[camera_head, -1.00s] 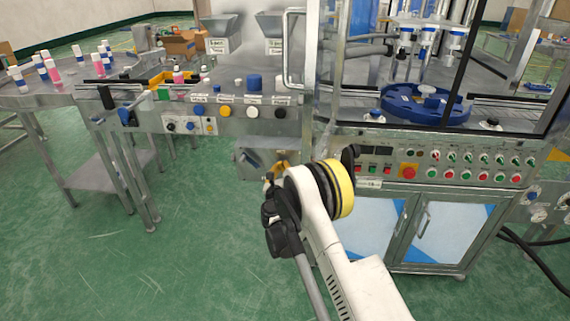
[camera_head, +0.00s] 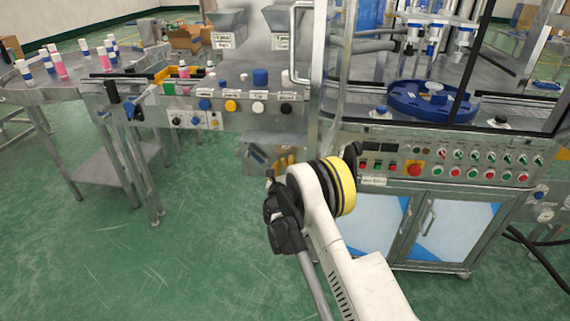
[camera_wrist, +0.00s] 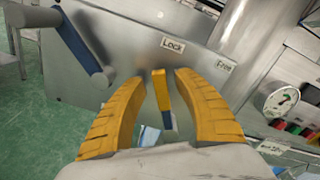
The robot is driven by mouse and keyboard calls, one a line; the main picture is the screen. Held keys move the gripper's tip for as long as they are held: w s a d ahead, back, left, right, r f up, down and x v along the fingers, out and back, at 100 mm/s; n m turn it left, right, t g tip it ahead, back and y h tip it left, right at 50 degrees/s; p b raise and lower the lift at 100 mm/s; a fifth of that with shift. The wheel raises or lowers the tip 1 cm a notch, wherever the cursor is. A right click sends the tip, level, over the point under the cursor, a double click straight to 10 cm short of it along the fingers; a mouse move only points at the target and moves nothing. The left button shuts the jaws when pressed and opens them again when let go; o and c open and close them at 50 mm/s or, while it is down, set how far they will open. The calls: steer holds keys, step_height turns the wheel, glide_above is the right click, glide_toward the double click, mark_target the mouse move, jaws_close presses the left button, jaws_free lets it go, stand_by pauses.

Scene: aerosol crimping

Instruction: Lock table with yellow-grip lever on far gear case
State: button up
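The gear case is a grey metal box (camera_head: 256,151) below the bench front in the head view. In the wrist view its face (camera_wrist: 120,60) fills the upper left and middle. The lever has a yellow grip (camera_wrist: 160,88) and a blue lower part, and stands below the "Lock" label (camera_wrist: 173,46). The "Free" label (camera_wrist: 224,66) is to its right. My gripper (camera_wrist: 161,77) is open, one orange finger on each side of the grip, with narrow gaps showing. In the head view my gripper (camera_head: 284,163) is small and partly hidden by my arm.
A blue lever (camera_wrist: 78,45) on a grey shaft is at left in the wrist view. A round gauge (camera_wrist: 281,102) is at right. The control panel (camera_head: 450,165) is right of my arm in the head view. Green floor (camera_head: 205,240) is free at lower left.

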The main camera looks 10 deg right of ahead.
steer(key=v, duration=0.7)
steer(key=shift+s, duration=0.25)
